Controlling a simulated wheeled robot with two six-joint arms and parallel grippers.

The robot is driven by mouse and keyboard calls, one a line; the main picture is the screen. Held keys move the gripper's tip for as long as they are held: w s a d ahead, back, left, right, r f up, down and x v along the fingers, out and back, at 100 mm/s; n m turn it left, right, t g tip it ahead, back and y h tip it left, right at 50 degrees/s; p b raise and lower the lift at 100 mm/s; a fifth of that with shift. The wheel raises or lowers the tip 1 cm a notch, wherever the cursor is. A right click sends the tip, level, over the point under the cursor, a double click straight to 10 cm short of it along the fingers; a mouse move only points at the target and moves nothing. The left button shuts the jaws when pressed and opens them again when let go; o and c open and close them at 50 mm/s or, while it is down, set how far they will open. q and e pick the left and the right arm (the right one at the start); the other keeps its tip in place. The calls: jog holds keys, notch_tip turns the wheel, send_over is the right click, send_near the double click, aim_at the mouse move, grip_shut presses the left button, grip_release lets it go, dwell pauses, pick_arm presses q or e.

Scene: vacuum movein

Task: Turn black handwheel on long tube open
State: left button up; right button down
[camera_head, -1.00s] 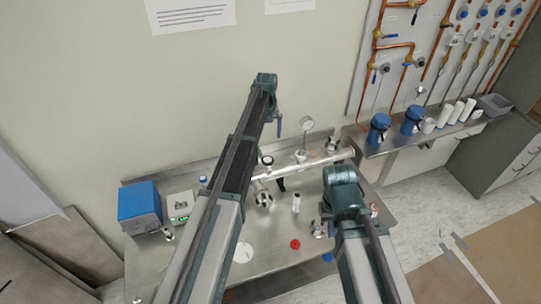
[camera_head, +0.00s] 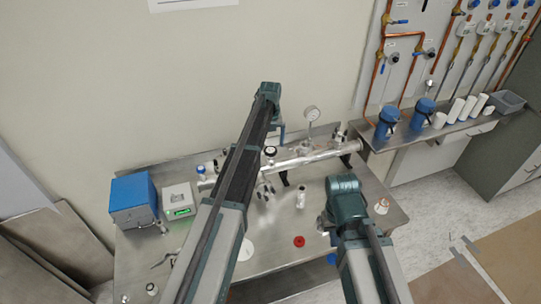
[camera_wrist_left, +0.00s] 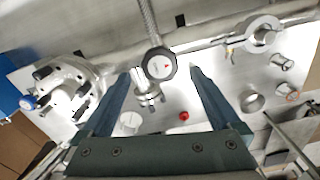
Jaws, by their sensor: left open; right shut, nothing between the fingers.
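The long tube (camera_head: 318,155) is a shiny metal pipe lying across the back of the steel bench in the head view, partly hidden behind my left arm. The black handwheel (camera_head: 270,151) sits on it, just right of that arm. In the left wrist view the handwheel (camera_wrist_left: 159,65) is a black knurled ring with a pale face and a small red mark. My left gripper (camera_wrist_left: 159,76) is open; its fingers appear on either side of the handwheel, apart from it. My right arm hangs over the bench's right front; its fingers are hidden.
A pressure gauge (camera_head: 312,113) stands behind the tube. A blue box (camera_head: 134,199) and a white instrument (camera_head: 179,199) are at the bench's left. A red cap (camera_head: 299,241) and a small bottle (camera_head: 301,199) are in front of the tube. A braided hose (camera_wrist_left: 148,22) runs near the handwheel.

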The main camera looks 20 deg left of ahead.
aim_at(270, 150)
pick_arm(q)
notch_tip(270, 150, down, 4)
jog(key=shift+r+b, duration=0.25)
jog(key=shift+b, duration=0.95)
pick_arm(e)
notch_tip(270, 150, down, 4)
jog(key=shift+r, duration=0.25)
pick_arm(q)
jog(key=c, duration=1.4)
